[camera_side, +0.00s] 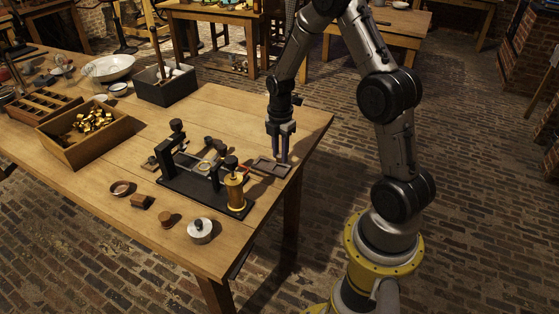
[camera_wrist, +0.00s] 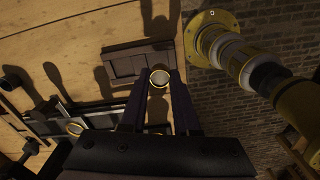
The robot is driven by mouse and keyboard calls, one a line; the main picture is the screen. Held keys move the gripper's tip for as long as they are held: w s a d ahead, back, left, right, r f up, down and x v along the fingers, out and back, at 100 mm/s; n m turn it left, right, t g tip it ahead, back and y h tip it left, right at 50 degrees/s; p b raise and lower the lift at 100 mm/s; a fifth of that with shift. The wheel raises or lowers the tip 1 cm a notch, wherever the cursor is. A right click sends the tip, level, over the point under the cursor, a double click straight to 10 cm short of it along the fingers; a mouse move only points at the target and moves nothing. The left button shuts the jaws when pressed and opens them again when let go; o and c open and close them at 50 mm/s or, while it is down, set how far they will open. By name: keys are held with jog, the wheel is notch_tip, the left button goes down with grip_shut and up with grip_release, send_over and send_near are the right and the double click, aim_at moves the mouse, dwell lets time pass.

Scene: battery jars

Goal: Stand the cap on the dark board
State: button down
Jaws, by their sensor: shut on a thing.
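The cap (camera_wrist: 159,78) is a small round piece with a brass-coloured rim and a pale middle. My gripper (camera_wrist: 159,82) is shut on it, with the cap between the two fingertips in the wrist view. The dark board (camera_wrist: 123,65) lies just beyond and left of the fingertips there. In the side view my gripper (camera_side: 283,158) points down near the right end of the dark board (camera_side: 268,167), by the table edge. The cap cannot be made out in the side view, and its height above the board is hard to tell.
A black stand (camera_side: 177,188) with posts and a brass cylinder (camera_side: 235,190) is left of the board. A lidded pot (camera_side: 200,231) and small wooden pieces are in front. A wooden box (camera_side: 85,142) of brass parts is further left. The table's right edge is close.

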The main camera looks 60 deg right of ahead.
aim_at(279, 161)
jog(key=shift+w+d+f, duration=0.1)
jog(key=shift+w+f, duration=0.05)
jog(key=shift+f, duration=1.6)
jog(key=shift+f, duration=0.15)
jog(key=c, duration=0.7)
grip_release()
jog(key=shift+o, duration=0.2)
jog(key=s+a+r+m+t, duration=0.1)
jog(key=a+r+m, duration=0.15)
jog(key=r, duration=0.75)
jog(key=s+a+r+m+t, duration=0.1)
jog(key=a+r, duration=0.3)
jog(key=r, duration=0.6)
jog(key=s+a+r+m+t, duration=0.1)
jog(key=s+a+r+m, duration=0.2)
jog(key=s+a+m, duration=0.2)
jog(key=s+a+r+m+t, duration=0.2)
jog(key=s+a+r+m, duration=0.2)
jog(key=s, duration=0.7)
jog(key=shift+a+m+t, duration=0.3)
jog(key=shift+a+m, duration=0.95)
